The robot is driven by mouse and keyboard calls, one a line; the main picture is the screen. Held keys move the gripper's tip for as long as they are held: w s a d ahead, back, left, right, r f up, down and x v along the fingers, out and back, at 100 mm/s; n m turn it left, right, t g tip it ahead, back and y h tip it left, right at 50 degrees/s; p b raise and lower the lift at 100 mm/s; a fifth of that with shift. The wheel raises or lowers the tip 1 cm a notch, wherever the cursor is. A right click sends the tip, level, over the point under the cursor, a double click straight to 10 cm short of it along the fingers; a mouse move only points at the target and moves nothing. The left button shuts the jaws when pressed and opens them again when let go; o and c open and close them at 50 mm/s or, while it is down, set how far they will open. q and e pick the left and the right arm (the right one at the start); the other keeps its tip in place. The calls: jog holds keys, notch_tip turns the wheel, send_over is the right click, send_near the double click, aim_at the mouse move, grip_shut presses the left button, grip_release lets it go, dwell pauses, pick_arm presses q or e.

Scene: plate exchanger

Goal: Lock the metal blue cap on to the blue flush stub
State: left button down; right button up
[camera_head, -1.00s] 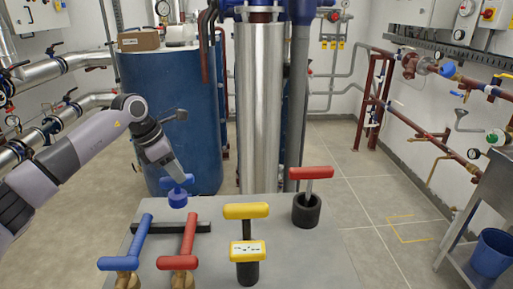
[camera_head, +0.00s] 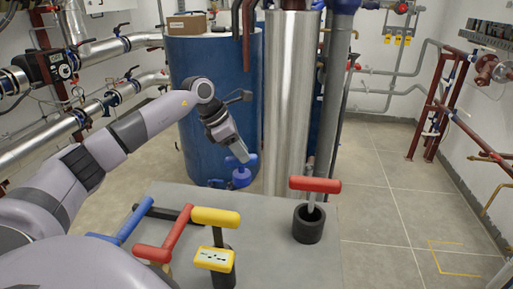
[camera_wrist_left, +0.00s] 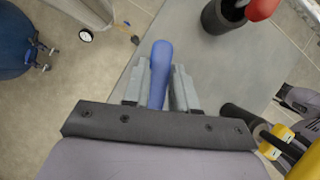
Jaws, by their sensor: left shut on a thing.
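The blue cap with its blue T-handle (camera_head: 240,176) is in my left gripper (camera_head: 236,158), in the head view at the back edge of the grey table. The gripper is shut on its handle. In the left wrist view, the rounded blue handle (camera_wrist_left: 160,62) sticks out between the two grey fingers (camera_wrist_left: 160,88). The cap's underside is hidden. I cannot pick out the blue flush stub with certainty. A small blue fitting (camera_head: 217,183) shows low by the tank, too small to identify.
On the grey table (camera_head: 265,260) stand a blue T-handle (camera_head: 134,222), a red one (camera_head: 177,232), a yellow one (camera_head: 216,217) and a red one (camera_head: 315,185) in a black pot (camera_head: 308,225). The blue tank (camera_head: 200,100) and silver column (camera_head: 287,100) stand behind. Floor at right is clear.

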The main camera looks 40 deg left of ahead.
aim_at(227, 158)
pick_arm(q)
jog(key=shift+w+d, duration=0.15)
jog(key=shift+w, duration=0.05)
jog(key=shift+s+f+b, duration=0.1)
jog(key=shift+f+b, duration=0.7)
jog(key=shift+f, duration=0.05)
notch_tip(227, 158, down, 7)
jog(key=b, duration=0.6)
jog(key=shift+f, duration=0.35)
jog(key=c, duration=0.8)
grip_release()
jog(key=v, duration=0.7)
